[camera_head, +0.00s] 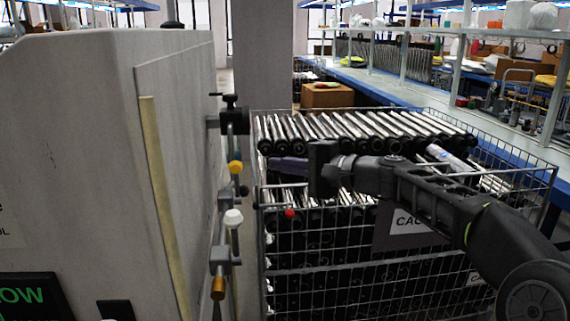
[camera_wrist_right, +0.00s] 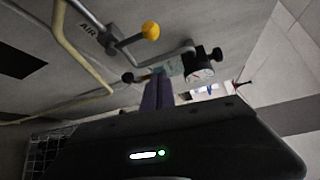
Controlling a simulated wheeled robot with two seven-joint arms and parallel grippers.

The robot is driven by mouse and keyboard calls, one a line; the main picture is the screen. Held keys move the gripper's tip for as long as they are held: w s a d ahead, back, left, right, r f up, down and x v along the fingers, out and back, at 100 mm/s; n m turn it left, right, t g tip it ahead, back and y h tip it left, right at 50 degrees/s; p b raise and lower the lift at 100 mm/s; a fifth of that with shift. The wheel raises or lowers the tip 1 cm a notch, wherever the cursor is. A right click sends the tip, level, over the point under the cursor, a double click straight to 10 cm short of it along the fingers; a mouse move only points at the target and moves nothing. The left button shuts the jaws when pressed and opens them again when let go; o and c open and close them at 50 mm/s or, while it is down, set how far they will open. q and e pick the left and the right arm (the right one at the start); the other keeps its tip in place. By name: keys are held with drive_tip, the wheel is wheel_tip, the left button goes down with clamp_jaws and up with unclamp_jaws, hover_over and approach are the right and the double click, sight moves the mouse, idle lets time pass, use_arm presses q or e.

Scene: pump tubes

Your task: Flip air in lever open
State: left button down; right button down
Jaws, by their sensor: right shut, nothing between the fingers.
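The air lever with a yellow ball knob (camera_wrist_right: 151,30) sits on a pipe fitting beside a label that reads "AIR" in the right wrist view; the rest of the label is not readable. In the head view the yellow knob (camera_head: 235,167) is on the right side of the grey machine. My right gripper (camera_head: 275,168) comes in from the right, with its purple fingers pointing left at the fittings. In the right wrist view its fingers (camera_wrist_right: 158,80) are shut and empty, below the yellow knob and apart from it. My left gripper is not in view.
The grey machine (camera_head: 80,130) fills the left. A wire cage (camera_head: 330,270) of metal tubes stands behind my right arm.

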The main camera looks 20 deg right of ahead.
sight(237, 182)
drive_tip(key=w+a, duration=0.2)
drive_tip(key=a, duration=0.4)
drive_tip(key=shift+a+p, duration=0.15)
drive_tip(key=shift+p, duration=0.15)
drive_tip(key=shift+w+f, duration=0.1)
drive_tip(key=shift+w, duration=0.05)
